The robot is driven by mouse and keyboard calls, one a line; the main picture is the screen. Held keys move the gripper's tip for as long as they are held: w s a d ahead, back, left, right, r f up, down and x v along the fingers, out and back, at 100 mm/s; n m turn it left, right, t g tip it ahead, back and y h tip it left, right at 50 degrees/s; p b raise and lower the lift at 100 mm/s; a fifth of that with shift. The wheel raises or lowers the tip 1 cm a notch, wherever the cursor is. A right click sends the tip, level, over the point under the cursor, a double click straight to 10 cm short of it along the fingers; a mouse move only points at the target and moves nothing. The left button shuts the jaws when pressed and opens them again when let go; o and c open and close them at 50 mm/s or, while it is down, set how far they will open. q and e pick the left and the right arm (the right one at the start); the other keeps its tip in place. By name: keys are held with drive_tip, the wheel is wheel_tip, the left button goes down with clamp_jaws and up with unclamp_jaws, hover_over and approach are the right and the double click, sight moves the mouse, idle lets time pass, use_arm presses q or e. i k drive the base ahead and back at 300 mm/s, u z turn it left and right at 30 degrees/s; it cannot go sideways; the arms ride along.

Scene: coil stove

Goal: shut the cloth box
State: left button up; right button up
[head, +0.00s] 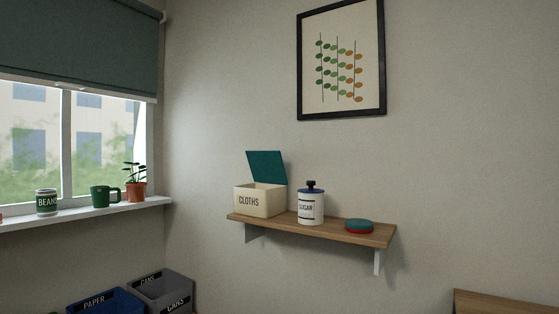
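The cloth box (259,201) is a cream box with the word CLOTHS on its front. It stands at the left end of a wooden wall shelf (340,232). Its teal lid (266,167) is open, raised up at the back and leaning slightly backward. The inside of the box is mostly hidden by its front wall. Neither of my grippers shows in the head view.
A white SUGAR jar (311,207) with a dark lid stands close right of the box. A teal and red round item (359,226) lies further right. The windowsill holds a BEANS can (46,202), green mug (105,196) and potted plant (136,188). Bins (160,288) stand below.

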sight(266, 167)
drive_tip(key=k, duration=0.9)
drive_tip(key=u, duration=0.7)
drive_tip(key=i, duration=0.7)
drive_tip(key=u, duration=0.5)
drive_tip(key=i, duration=0.8)
drive_tip(key=z, duration=0.8)
drive_tip(key=i, duration=0.65)
drive_tip(key=z, duration=0.8)
